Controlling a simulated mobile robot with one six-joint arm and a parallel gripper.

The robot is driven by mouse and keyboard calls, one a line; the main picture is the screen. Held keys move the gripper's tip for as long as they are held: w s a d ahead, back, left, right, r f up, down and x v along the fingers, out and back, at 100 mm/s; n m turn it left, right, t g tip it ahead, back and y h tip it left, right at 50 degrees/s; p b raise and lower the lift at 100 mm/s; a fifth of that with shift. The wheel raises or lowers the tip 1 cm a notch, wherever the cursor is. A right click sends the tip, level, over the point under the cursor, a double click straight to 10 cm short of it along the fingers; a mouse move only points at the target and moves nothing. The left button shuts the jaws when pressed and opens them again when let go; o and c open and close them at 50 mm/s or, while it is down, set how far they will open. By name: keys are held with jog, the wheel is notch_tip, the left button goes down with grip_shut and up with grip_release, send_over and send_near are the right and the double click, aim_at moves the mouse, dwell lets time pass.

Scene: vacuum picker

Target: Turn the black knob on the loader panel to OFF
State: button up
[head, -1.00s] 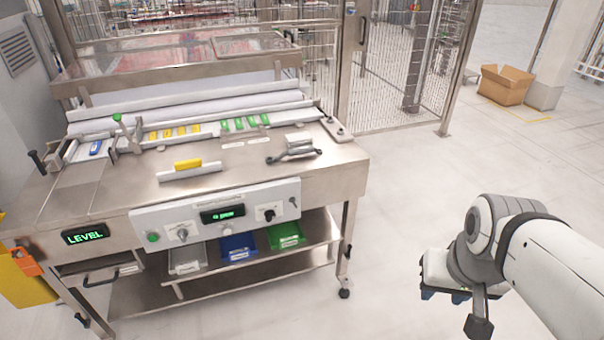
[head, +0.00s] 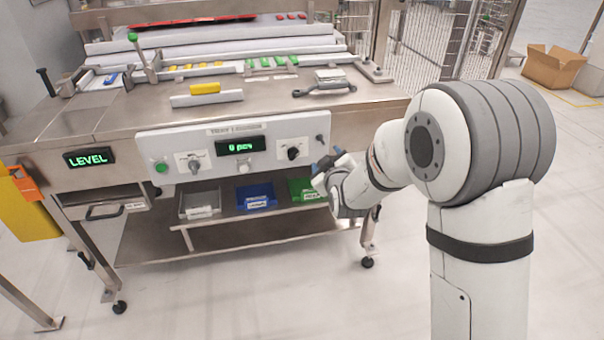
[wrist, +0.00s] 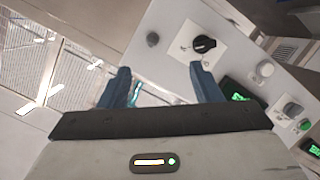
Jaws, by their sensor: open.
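The loader panel (head: 222,150) is a light grey box on the front of the steel table. The black knob (head: 292,153) sits on a white plate near its right end. In the wrist view the black knob (wrist: 204,44) is just beyond the right fingertip, its white mark pointing to the right; the plate's lettering is too small to read. My gripper (head: 325,168) is in front of the panel's right end, below and right of the knob. Its blue fingers (wrist: 158,78) are open, apart from the knob, with nothing between them.
The panel also has a green button (head: 161,166), a grey knob (head: 194,166), a green display (head: 241,146) and a small dark knob (head: 319,139). Grey, blue and green bins (head: 256,205) stand on the shelf below. The floor in front is clear.

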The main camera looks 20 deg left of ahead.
aim_at(295, 157)
jog(key=a+f+n+t+y+b, duration=0.2)
jog(key=a+f+n+b, duration=0.1)
jog(key=a+f, duration=0.4)
jog(key=x, duration=0.7)
jog(key=shift+a+r, duration=0.2)
jog(key=shift+a, duration=0.1)
